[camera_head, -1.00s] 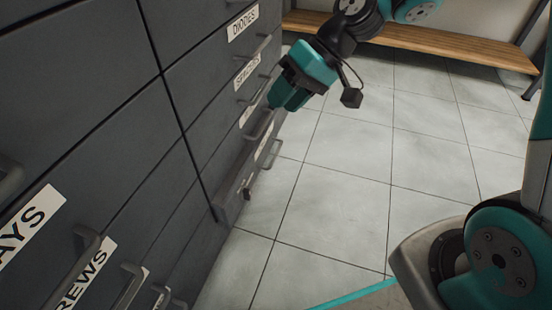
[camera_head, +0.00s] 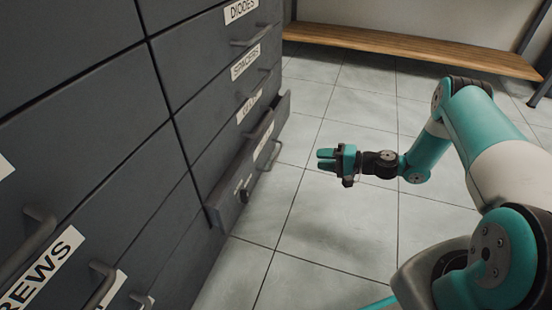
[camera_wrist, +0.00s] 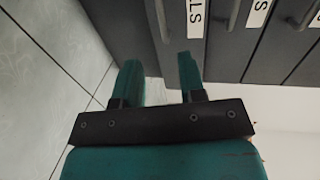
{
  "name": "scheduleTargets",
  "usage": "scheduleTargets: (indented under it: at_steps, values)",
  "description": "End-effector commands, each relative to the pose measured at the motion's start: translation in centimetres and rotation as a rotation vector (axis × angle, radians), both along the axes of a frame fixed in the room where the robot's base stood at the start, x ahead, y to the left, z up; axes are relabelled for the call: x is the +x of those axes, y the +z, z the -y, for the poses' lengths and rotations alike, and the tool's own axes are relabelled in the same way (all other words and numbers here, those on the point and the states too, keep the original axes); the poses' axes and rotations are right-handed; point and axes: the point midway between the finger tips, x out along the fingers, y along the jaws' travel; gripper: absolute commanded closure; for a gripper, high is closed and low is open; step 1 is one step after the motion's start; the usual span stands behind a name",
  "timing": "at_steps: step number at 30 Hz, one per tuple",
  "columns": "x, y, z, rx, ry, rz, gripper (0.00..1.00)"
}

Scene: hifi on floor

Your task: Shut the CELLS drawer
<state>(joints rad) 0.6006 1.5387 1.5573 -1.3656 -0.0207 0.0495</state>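The CELLS drawer (camera_head: 232,203) is dark grey and is pulled out from the lower part of the cabinet in the head view. Its front has a bar handle (camera_head: 270,155); its label is not readable there. In the wrist view its front (camera_wrist: 176,35) stands beyond my fingers, with a label ending in "LS" (camera_wrist: 195,18). My gripper (camera_head: 325,159) is open and empty, to the right of the drawer front and apart from it, above the floor. Its two teal fingers show apart in the wrist view.
The dark cabinet (camera_head: 95,110) fills the left side, with other handled drawers labelled DIODES (camera_head: 241,10) and SPACERS (camera_head: 245,62). A low wooden bench (camera_head: 410,50) stands at the back. The tiled floor (camera_head: 335,100) around my gripper is clear.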

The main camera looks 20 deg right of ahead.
Motion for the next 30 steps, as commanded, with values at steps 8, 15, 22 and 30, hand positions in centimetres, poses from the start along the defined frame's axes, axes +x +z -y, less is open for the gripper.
scheduleTargets:
  at_steps: [8, 15, 22, 30]
  values:
    - [3.5, -1.8, -5.1, -0.003, 0.009, 0.002, 0.63]
    - [6.6, -2.9, -9.3, -0.003, 0.008, 0.003, 0.63]
    - [8.5, -3.3, -11.8, -0.003, 0.005, 0.001, 0.63]
    - [9.0, -3.2, -12.5, -0.002, 0.003, 0.0, 0.63]
